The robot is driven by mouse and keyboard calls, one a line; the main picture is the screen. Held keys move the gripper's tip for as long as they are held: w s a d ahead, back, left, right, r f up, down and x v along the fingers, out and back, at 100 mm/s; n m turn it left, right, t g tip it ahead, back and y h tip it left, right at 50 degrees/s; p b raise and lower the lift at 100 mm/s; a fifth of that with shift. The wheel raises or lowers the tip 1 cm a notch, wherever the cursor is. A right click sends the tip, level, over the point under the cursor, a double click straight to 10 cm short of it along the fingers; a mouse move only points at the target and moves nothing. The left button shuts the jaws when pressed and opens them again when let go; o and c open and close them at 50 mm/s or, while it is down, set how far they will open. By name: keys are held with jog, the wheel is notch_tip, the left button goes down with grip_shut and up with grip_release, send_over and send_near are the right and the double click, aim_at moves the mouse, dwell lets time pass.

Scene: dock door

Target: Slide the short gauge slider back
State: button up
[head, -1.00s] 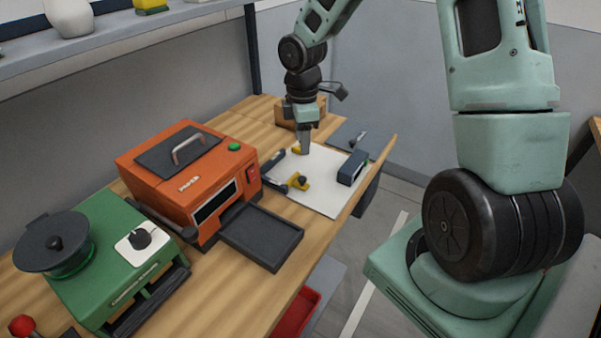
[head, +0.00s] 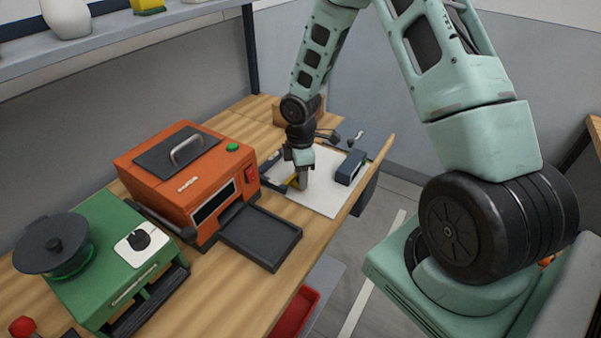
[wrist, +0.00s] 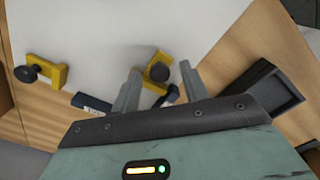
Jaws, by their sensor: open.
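Two yellow sliders with black knobs show in the wrist view. One slider (wrist: 158,72) lies between my open fingers. The other slider (wrist: 52,74) is well to the left, clear of my gripper. Dark guide pieces, one with a white label (wrist: 90,103), lie by the sliders; the label is not readable, so I cannot tell which is the short gauge. My gripper (wrist: 160,88) is open and empty, with a finger on each side of the nearer slider; contact cannot be told. In the head view my gripper (head: 302,183) is low over the white board (head: 322,204), partly hiding this yellow slider (head: 291,182).
A blue-grey device (head: 350,168) sits on the board's right side. A green machine (head: 110,255) is at front left.

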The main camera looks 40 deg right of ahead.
grip_shut()
jog(key=shift+s+d, duration=0.3)
jog(key=shift+s, duration=0.5)
jog(key=shift+s+d, duration=0.3)
jog(key=shift+s, duration=0.5)
jog(key=shift+s+d, duration=0.3)
jog(key=shift+s, duration=0.5)
grip_release()
jog(key=shift+s, duration=0.1)
notch_tip(320, 180, up, 18)
jog(key=p, duration=0.1)
jog(key=shift+f, duration=0.25)
